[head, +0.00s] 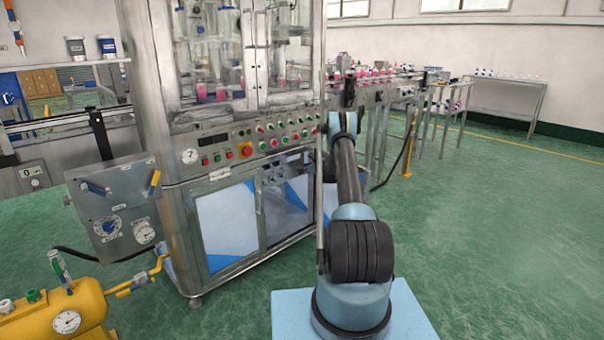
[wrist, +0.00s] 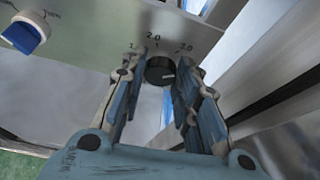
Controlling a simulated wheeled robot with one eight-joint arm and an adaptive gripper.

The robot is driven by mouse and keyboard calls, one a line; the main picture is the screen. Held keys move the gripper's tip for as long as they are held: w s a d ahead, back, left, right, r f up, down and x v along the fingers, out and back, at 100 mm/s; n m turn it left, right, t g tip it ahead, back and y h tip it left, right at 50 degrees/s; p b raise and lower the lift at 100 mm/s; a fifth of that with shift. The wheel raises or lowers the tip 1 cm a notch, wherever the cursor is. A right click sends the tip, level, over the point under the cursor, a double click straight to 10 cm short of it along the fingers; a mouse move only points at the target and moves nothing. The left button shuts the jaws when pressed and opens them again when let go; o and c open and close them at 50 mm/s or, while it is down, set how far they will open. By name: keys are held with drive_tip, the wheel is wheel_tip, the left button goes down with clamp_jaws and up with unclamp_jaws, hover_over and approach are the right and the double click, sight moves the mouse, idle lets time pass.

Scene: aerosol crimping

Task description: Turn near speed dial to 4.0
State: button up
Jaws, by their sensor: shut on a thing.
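The speed dial, a dark round knob (wrist: 160,71), sits on a grey metal panel (wrist: 90,25) in the wrist view. Printed marks above it include 2.0 at the top and what looks like 3.0 at the upper right; a mark at the left is partly covered. A small light mark shows on the knob's right side, but its exact reading is unclear. My gripper (wrist: 163,66) has one finger on each side of the knob and is shut on it. In the head view the dial is not visible, and my arm reaches to the machine's right side.
A blue knob (wrist: 25,35) with its own scale is on the same panel at the upper left. In the head view the crimping machine (head: 240,150) stands left of my arm, with a conveyor (head: 375,80) behind. Green floor is clear at the right.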

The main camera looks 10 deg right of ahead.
drive_tip(key=shift+a, duration=0.1)
drive_tip(key=o, duration=1.1)
drive_tip(key=shift+f, duration=0.1)
drive_tip(key=shift+c, duration=0.2)
drive_tip(key=v, duration=0.7)
drive_tip(key=shift+s, duration=0.15)
